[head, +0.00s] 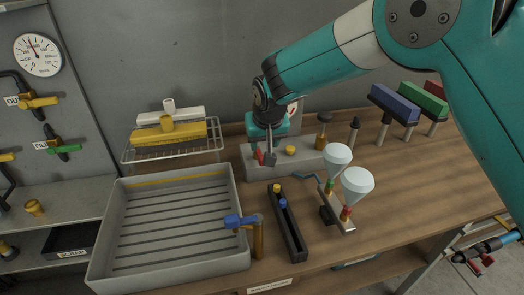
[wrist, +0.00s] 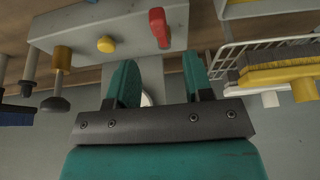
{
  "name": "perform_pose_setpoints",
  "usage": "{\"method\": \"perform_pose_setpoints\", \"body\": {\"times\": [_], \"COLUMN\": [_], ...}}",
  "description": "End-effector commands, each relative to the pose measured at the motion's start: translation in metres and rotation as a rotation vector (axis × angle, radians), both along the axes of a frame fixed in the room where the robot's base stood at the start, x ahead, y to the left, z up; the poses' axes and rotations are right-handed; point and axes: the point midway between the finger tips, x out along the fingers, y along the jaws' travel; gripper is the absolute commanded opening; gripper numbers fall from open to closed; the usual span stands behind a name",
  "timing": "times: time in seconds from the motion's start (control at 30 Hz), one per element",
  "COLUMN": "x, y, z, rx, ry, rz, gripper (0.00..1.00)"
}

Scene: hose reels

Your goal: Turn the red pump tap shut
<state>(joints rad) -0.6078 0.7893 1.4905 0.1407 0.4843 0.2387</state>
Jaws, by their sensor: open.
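The red pump tap (wrist: 159,28) sticks out of a light grey block (wrist: 75,22) in the wrist view, beside a round yellow knob (wrist: 105,44). In the head view a small part of the red tap (head: 259,157) shows at the left end of the grey block (head: 315,168), partly hidden by my gripper. My gripper (wrist: 159,72) is open, its two teal fingers apart with nothing between them. The red tap lies beyond the fingertips, roughly in line with the gap, and looks clear of both fingers. In the head view my gripper (head: 267,150) is above the block's left end.
A grey slatted basin (head: 172,225) fills the bench's left front, with a blue-handled tap (head: 241,221) at its right edge. A wire rack with brushes (head: 170,135) stands behind it. A black tray (head: 288,228) and two funnels (head: 338,155) stand in front of the block.

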Motion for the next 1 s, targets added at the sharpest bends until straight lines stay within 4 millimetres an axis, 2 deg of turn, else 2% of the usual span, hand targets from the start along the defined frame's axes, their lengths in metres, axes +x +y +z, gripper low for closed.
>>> {"method": "perform_pose_setpoints", "body": {"times": [0.1,0.3,0.5,0.77,0.97,1.0], "x": [0.009,0.021,0.026,0.027,0.026,0.026], "y": [0.002,0.006,0.007,0.007,0.008,0.008], "z": [-0.024,-0.053,-0.065,-0.066,-0.066,-0.066], "rx": [-0.002,-0.001,0.001,0.001,0.001,0.001], "ry": [0.004,0.002,-0.001,-0.001,0.0,0.0], "rz": [0.0,0.0,0.0,0.0,0.0,0.0], "gripper": [0.47,0.47,0.47,0.47,0.03,0.0]}}
